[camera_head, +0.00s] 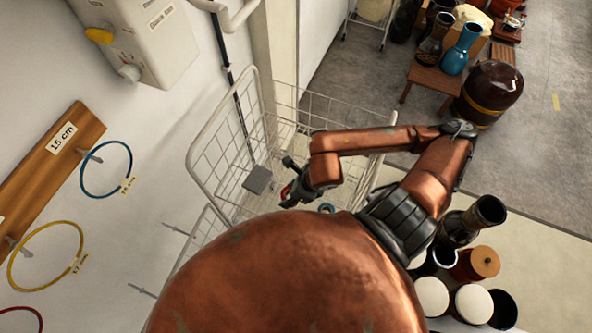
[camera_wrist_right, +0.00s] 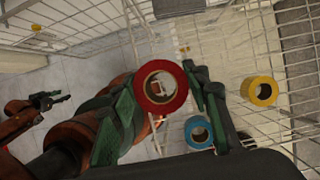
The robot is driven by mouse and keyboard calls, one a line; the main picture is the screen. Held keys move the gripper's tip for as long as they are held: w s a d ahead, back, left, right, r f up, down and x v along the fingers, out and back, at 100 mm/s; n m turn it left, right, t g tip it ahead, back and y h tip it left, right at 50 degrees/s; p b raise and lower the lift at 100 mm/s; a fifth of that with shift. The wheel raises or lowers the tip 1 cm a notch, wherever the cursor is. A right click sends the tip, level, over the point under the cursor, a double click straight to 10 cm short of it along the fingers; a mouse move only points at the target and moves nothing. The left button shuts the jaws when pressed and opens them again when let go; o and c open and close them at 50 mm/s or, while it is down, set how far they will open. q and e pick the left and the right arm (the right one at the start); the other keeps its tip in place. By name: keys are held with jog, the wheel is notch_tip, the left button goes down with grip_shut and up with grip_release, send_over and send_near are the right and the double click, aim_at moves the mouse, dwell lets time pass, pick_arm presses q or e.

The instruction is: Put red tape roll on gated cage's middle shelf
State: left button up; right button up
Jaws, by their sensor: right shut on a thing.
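My right gripper (camera_head: 289,192) is at the white wire cage (camera_head: 228,140) in the head view. In the right wrist view, the right gripper (camera_wrist_right: 170,92) is shut on the red tape roll (camera_wrist_right: 147,88), which sits between its two fingers with its hole facing the camera. Only a small bit of red shows by the gripper in the head view. White cage wires (camera_wrist_right: 225,45) lie behind the roll in the wrist view. I cannot tell which shelf level the roll is at. My left gripper (camera_wrist_right: 48,101) shows small at the wrist view's left, its opening unclear.
A blue tape roll (camera_wrist_right: 198,132) and a yellow tape roll (camera_wrist_right: 262,90) are near the right gripper, by the cage wires. A grey box (camera_head: 257,180) is at the cage. Drums (camera_head: 472,300) stand at lower right. Rings (camera_head: 106,170) hang on the left wall.

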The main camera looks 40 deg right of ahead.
jog(key=shift+w+d+f+b, duration=0.8)
jog(key=shift+w+d+b, duration=0.1)
jog(key=shift+b, duration=1.6)
jog(key=w+d+f+p, duration=0.2)
jog(key=w+d+p, duration=0.2)
jog(key=w, duration=0.1)
send_near(289, 176)
jog(key=shift+w+a+f+p, duration=0.4)
jog(key=shift+w+a, duration=0.25)
jog(key=shift+a, duration=0.15)
jog(key=f, duration=0.3)
jog(key=shift+w+d+f+p, duration=0.15)
jog(key=shift+w+d+p, duration=0.1)
jog(key=shift+w+p, duration=0.1)
jog(key=shift+f, duration=0.5)
jog(key=o, duration=1.2)
jog(key=shift+f, duration=0.1)
jog(key=shift+c, duration=0.2)
